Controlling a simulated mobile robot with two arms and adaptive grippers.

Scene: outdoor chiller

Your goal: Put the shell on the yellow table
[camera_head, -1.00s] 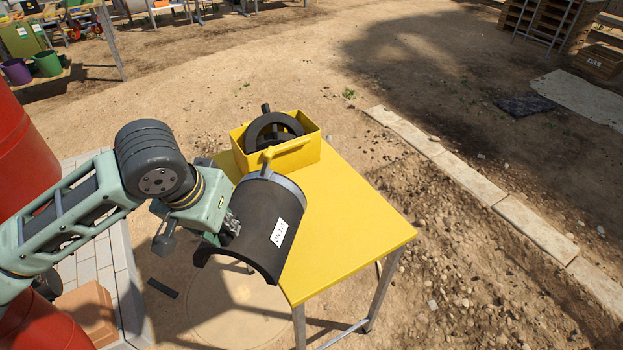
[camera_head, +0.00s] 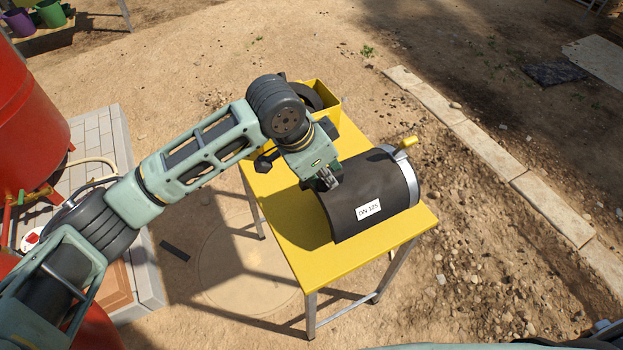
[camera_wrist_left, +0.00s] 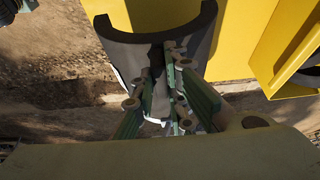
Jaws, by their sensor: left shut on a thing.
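The shell (camera_head: 372,190) is a dark half-cylinder with a white "DN 125" label, a grey band and a yellow handle at its right end. It is over the front half of the yellow table (camera_head: 306,258); I cannot tell whether it touches the top. My left gripper (camera_head: 328,181) is shut on the shell's left edge. In the left wrist view the fingers (camera_wrist_left: 172,75) close on the curved shell wall (camera_wrist_left: 117,42), with yellow tabletop behind. My right gripper is not in view.
A yellow box (camera_head: 328,108) with a dark round part stands at the table's back, partly hidden by my arm. A red tank (camera_head: 35,120) stands at the left. Bare tabletop shows left of the shell. A stone curb (camera_head: 480,150) runs at the right.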

